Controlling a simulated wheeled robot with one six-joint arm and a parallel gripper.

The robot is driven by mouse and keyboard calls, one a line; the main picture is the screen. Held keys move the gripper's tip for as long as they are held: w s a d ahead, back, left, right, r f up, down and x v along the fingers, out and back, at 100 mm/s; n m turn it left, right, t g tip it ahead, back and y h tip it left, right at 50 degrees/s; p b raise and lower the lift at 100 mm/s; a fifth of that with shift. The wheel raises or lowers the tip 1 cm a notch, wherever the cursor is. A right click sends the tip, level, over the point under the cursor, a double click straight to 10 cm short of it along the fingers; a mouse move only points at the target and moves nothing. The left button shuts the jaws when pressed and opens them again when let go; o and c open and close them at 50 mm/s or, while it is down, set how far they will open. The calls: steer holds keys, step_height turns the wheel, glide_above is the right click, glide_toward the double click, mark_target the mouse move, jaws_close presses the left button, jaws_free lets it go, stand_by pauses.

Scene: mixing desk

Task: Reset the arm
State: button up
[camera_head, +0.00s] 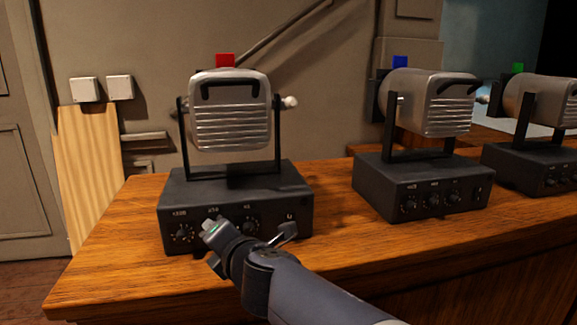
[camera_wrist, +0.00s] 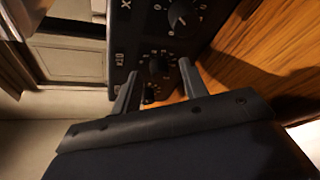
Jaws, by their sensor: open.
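My gripper (camera_head: 249,231) is open in front of the nearest black box (camera_head: 236,187), at the left of the wooden desk. Its two fingers stand apart before the knobs on the box's front. In the wrist view the fingers (camera_wrist: 158,72) point at the front panel, with a small knob (camera_wrist: 159,66) between them and a larger knob (camera_wrist: 184,16) beyond. I see nothing held. Whether the fingers touch the panel or a knob cannot be told. Part of the panel's lower edge is hidden behind my gripper.
A silver ribbed unit (camera_head: 230,112) with a red block (camera_head: 225,60) tops this box. Similar units with blue (camera_head: 400,62) and green (camera_head: 518,68) blocks stand to the right. The desk (camera_head: 110,265) has clear wood at its front left.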

steer(key=shift+s, duration=0.1)
steer(key=p+v, duration=0.5)
steer(key=v, duration=0.6)
steer(key=b+x, duration=0.2)
steer(key=x, duration=0.3)
steer(key=b+x, duration=0.2)
steer(key=x, duration=0.4)
steer(key=shift+r, duration=0.2)
steer(key=shift+a+r+n+h+p, duration=0.1)
steer(key=shift+r+n+h+p, duration=0.1)
steer(key=shift+n+h+p, duration=0.5)
steer(key=n+p, duration=0.1)
steer(key=p, duration=0.1)
steer(key=n+h+p, duration=0.1)
steer(key=p, duration=0.2)
steer(key=n+h+p, duration=0.1)
steer(key=p, duration=0.2)
steer(key=shift+a+n, duration=0.25)
steer(key=shift+n, duration=0.05)
steer(key=n+h+p, duration=0.2)
steer(key=p, duration=0.2)
steer(key=shift+a+n+p, duration=0.15)
steer(key=shift+n+p, duration=0.15)
steer(key=shift+p, duration=0.1)
steer(key=shift+s+a+f+n+t+h+p, duration=0.15)
steer(key=shift+n+t+h+p, duration=0.25)
steer(key=shift+n+h+p, duration=0.7)
steer(key=shift+y+p, duration=0.3)
steer(key=shift+y, duration=0.1)
